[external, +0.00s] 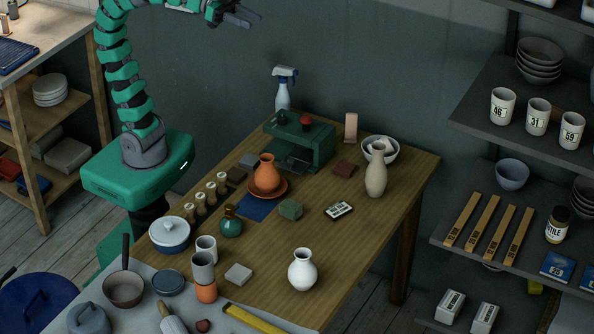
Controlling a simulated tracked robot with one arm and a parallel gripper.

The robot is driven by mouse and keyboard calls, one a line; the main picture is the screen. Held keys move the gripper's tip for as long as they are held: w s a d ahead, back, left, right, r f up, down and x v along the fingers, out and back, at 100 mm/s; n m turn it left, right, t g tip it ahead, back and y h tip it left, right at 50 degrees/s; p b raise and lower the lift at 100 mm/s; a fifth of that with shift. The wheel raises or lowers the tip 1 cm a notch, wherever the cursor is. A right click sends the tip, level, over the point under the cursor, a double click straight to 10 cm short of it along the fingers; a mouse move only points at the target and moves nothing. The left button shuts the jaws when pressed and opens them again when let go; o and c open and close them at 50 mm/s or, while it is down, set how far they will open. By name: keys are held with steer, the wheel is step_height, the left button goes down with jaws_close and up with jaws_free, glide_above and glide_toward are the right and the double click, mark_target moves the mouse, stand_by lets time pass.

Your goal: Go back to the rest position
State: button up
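My gripper (243,16) is at the top of the external view, left of centre. It is raised high above the wooden table (340,243), well apart from everything on it. Its dark fingers point right and look close together, but whether they are open or shut is too small to tell. No object shows at the fingertips. My green segmented arm rises from its base at the table's left side and curves over at the top, partly cut off by the picture edge.
The table holds a terracotta vase (267,171) on a saucer, a beige vase (376,174), a white vase (302,270), a green machine (300,140) and a spray bottle (283,90). Shelves (480,110) with cups and bowls stand at right. The air around my gripper is clear.

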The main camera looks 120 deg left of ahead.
steer(key=shift+s+d+r, duration=0.15)
steer(key=shift+s+d, duration=0.1)
steer(key=shift+d, duration=0.05)
step_height(320, 180, up, 4)
steer(key=p, duration=0.4)
steer(key=shift+r, duration=0.2)
stand_by(0.6)
